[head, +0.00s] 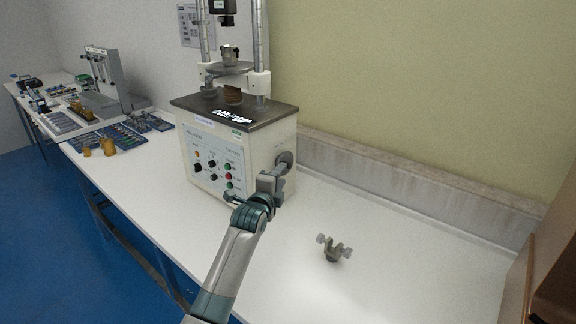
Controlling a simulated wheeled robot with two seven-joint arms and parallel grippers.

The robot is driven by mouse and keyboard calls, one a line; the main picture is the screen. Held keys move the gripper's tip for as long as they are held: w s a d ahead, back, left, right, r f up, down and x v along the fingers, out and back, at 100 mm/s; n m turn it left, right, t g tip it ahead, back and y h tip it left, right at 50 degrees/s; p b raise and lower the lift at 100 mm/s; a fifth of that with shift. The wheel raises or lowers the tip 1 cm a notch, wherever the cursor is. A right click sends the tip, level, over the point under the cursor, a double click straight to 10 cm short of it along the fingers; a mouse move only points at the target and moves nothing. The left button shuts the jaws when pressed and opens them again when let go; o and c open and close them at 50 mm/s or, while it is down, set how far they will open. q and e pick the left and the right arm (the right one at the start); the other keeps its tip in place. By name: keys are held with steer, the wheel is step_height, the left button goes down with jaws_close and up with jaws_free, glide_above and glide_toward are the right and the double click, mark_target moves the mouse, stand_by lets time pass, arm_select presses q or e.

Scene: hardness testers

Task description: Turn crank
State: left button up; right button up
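The hardness tester (208,160) is a cream box with a dark top plate and a column frame above it. A round grey crank hub (285,159) sits on its right side face. My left arm comes in from the bottom, and my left gripper (271,182) is at that side face, just below and in front of the hub. The gripper overlaps the crank in this view, so the crank's handle and any contact are hidden. Its fingers are too small to tell open from shut. My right gripper is not in view.
A small metal fitting with knobs (333,249) lies on the white bench (400,270) to the right. Brass-coloured parts (108,146) and blue trays (122,138) lie left of the tester. A brown box-like object (555,250) stands at the right edge.

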arm_select(q)
steer(key=shift+x, duration=4.05)
steer(key=shift+w, duration=0.2)
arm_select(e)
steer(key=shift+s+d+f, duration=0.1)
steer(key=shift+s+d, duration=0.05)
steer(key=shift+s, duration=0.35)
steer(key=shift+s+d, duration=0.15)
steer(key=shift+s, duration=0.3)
arm_select(q)
steer(key=shift+c, duration=0.7)
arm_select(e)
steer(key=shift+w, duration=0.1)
